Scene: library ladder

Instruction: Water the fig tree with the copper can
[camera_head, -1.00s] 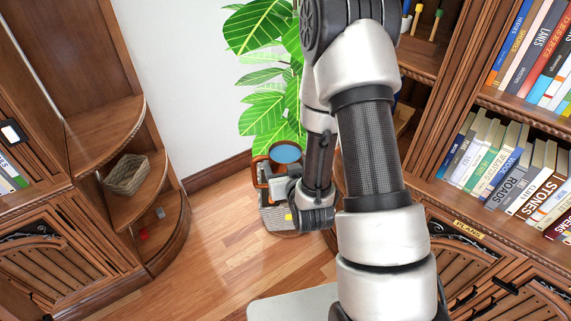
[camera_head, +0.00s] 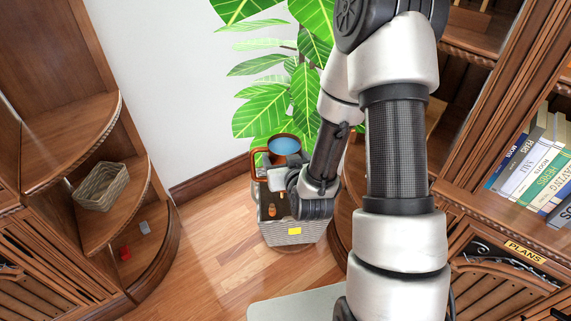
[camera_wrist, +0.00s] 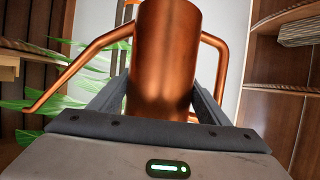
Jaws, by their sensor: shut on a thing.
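The copper can (camera_head: 284,146) has an open top with blue water inside, and it looks upright. My gripper (camera_head: 282,178) is shut around the can's body, which fills the middle of the wrist view (camera_wrist: 165,60). A thin copper tube or handle shows on each side of it there. The fig tree (camera_head: 262,112), with large green pale-veined leaves, rises behind the can in the corner; some leaves also show in the wrist view (camera_wrist: 118,68). My arm hides part of the tree. Its trunk base is hidden.
A grey woven basket (camera_head: 308,236) with a yellow label and a small orange item inside stands below my gripper. A curved wooden shelf unit (camera_head: 150,255) with a small basket (camera_head: 101,187) is at left. Bookshelves (camera_head: 500,210) stand at right. Wooden floor (camera_head: 215,240) between is clear.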

